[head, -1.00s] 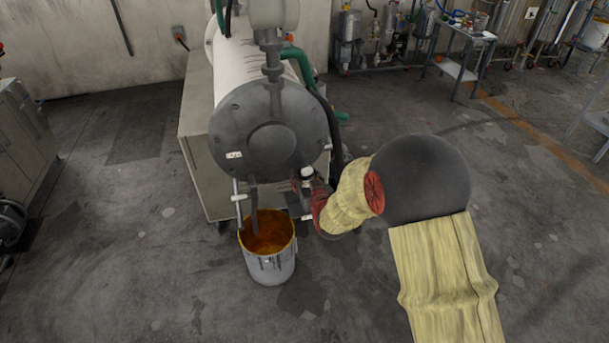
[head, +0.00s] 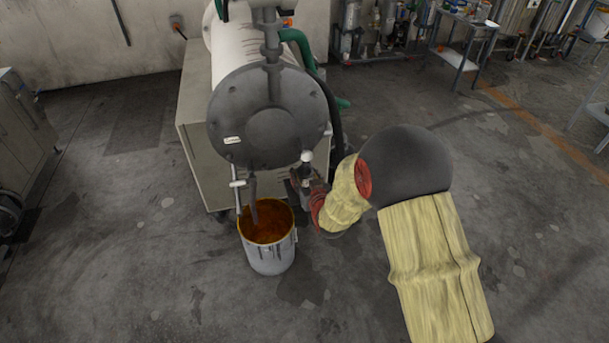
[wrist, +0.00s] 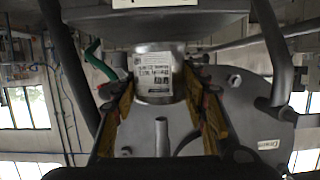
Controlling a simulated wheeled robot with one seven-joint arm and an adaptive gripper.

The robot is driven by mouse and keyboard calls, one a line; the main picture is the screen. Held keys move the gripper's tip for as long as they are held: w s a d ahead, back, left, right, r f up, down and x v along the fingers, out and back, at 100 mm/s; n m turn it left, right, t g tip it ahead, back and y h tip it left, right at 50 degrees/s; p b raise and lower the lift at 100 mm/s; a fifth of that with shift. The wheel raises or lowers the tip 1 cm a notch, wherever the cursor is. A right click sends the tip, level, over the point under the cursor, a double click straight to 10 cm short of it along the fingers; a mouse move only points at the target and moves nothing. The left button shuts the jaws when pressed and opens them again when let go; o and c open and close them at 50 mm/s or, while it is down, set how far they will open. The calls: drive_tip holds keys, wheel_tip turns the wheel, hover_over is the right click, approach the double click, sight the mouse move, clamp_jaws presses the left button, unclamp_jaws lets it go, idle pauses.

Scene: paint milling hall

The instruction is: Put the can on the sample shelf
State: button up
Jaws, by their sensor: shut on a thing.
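The can (wrist: 160,98) is a silver metal cylinder with a white printed label. It shows between the fingers of my gripper (wrist: 160,105) in the wrist view. The gripper is shut on it, with yellowish pads on both sides. In the head view my arm, in a yellow cover, reaches to the front right of the mill. The gripper there is small and dark, and the can cannot be made out clearly. No shelf can be surely identified as the sample shelf.
The grey horizontal mill vessel (head: 270,120) stands on a cabinet (head: 196,160) close to my gripper. A bucket of orange-brown paint (head: 268,258) stands below its front. A bench with a lower shelf (head: 455,58) is at the back right. Open floor lies between.

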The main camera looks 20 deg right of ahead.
drive_tip(key=shift+f+b, duration=0.5)
drive_tip(key=shift+f, duration=0.05)
drive_tip(key=o, duration=1.4)
drive_tip(key=shift+c, duration=0.2)
drive_tip(key=v, duration=1.2)
